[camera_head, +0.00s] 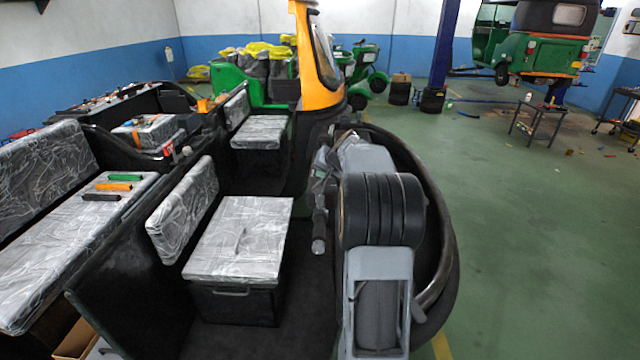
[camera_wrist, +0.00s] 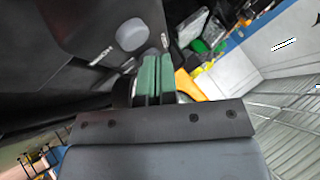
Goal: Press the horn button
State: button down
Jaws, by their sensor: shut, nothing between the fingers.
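In the wrist view, a round grey button (camera_wrist: 131,34) sits on a dark panel (camera_wrist: 85,22); it looks like the horn button, though no marking on it is readable. My gripper (camera_wrist: 157,60) shows there as two green fingers pressed together with nothing between them. Its tips appear just below and to the right of the button. I cannot tell whether they touch the panel. In the head view, the handlebar (camera_head: 319,215) of the open black rickshaw cab is left of my arm, and my arm hides the fingers and the button.
A wrapped seat (camera_head: 240,240) on a black box stands left of the handlebar. A black curved cab rim (camera_head: 440,240) runs close around my arm on the right. A yellow pillar (camera_head: 318,60) rises behind. Green floor (camera_head: 530,230) to the right is mostly clear.

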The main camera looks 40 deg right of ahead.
jog(key=shift+s+f+b, duration=0.1)
jog(key=shift+f+b, duration=0.8)
jog(key=shift+b, duration=0.2)
dwell(0.6)
jog(key=shift+r, duration=0.15)
dwell(0.3)
jog(key=shift+r+p, duration=0.6)
jog(key=shift+r, duration=0.15)
jog(key=shift+r+p, duration=1.75)
jog(key=shift+r, duration=0.8)
